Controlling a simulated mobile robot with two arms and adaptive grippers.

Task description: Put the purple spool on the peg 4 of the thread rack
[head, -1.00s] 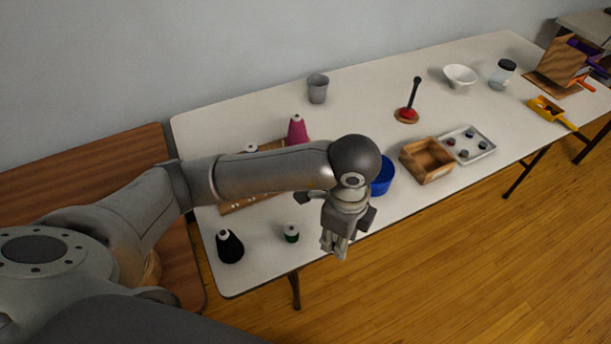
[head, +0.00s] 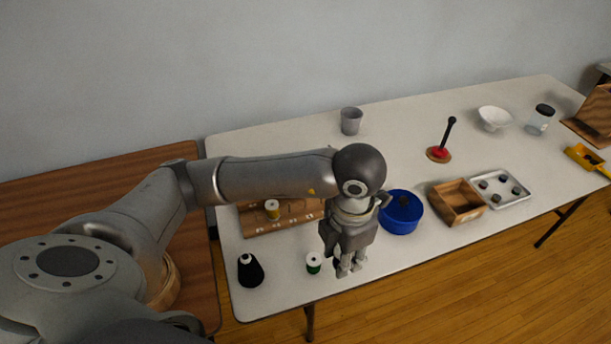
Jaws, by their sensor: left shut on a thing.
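The thread rack (head: 252,226) is a brown wooden board on the white table, partly hidden behind my left arm. No purple spool can be picked out. My right gripper is out of view.
A black thread cone (head: 249,271) stands at the front left. A blue tub (head: 402,213), wooden box (head: 457,202) and tray (head: 515,191) stand to the right. A grey cup (head: 351,121) is at the back. The table's middle, behind the tub, is clear.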

